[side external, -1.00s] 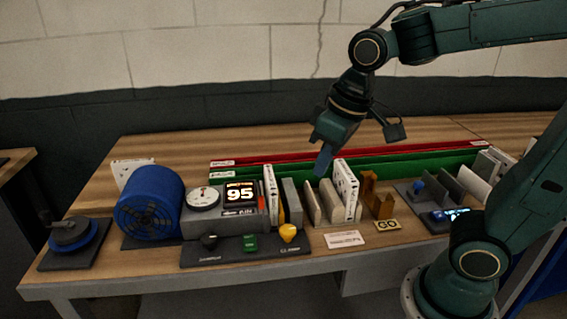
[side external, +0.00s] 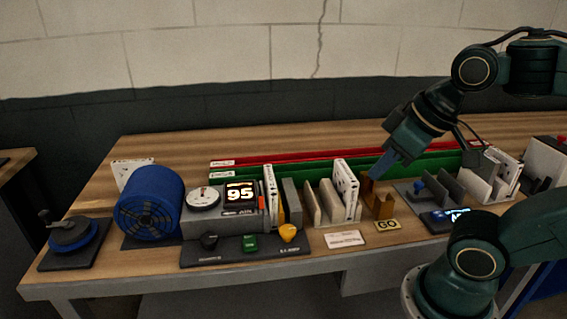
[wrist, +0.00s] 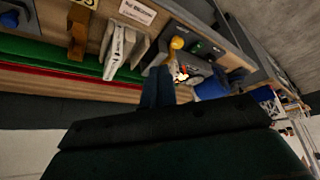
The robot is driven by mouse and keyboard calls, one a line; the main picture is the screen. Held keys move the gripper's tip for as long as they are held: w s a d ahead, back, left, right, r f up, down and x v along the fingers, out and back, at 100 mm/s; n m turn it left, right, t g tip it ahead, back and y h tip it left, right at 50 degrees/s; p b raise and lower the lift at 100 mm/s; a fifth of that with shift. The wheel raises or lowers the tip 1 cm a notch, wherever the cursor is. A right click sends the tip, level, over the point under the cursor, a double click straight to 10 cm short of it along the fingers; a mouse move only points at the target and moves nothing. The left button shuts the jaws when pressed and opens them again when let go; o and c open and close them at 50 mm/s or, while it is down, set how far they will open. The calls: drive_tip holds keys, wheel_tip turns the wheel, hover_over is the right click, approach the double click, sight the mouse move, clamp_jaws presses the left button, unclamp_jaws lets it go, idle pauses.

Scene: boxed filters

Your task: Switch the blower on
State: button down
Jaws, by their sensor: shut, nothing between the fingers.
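The blower is a blue drum with a dark grille (side external: 148,207) at the left of the bench; a blue shape, probably the drum, shows in the wrist view (wrist: 212,88). In front of the grey gauge unit lies a dark control panel (side external: 225,259) with a black knob (side external: 209,241), a green switch (side external: 250,243) and a yellow knob (side external: 288,232). The display (side external: 240,191) reads 95. The switch's position is too small to tell. My gripper (side external: 379,175) is shut and empty, above the brown wooden blocks, well right of the panel. Its blue fingers (wrist: 157,88) show in the wrist view.
White boxed filters (side external: 346,187) stand in a slotted rack right of the panel. Red and green rails (side external: 235,172) run behind. A hand crank (side external: 72,235) is at far left. A grey slotted rack (side external: 484,185) with a small screen is at right. Open wood lies behind the rails.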

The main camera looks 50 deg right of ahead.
drive_tip(key=shift+w, duration=0.1)
drive_tip(key=n+g, duration=0.6)
drive_tip(key=n, duration=0.3)
hover_over(248, 237)
wheel_tip(248, 237, down, 4)
drive_tip(key=shift+a+f, duration=0.1)
drive_tip(key=shift+f, duration=0.05)
drive_tip(key=shift+f, duration=0.1)
wheel_tip(248, 237, down, 14)
drive_tip(key=shift+r, duration=0.1)
idle(1.0)
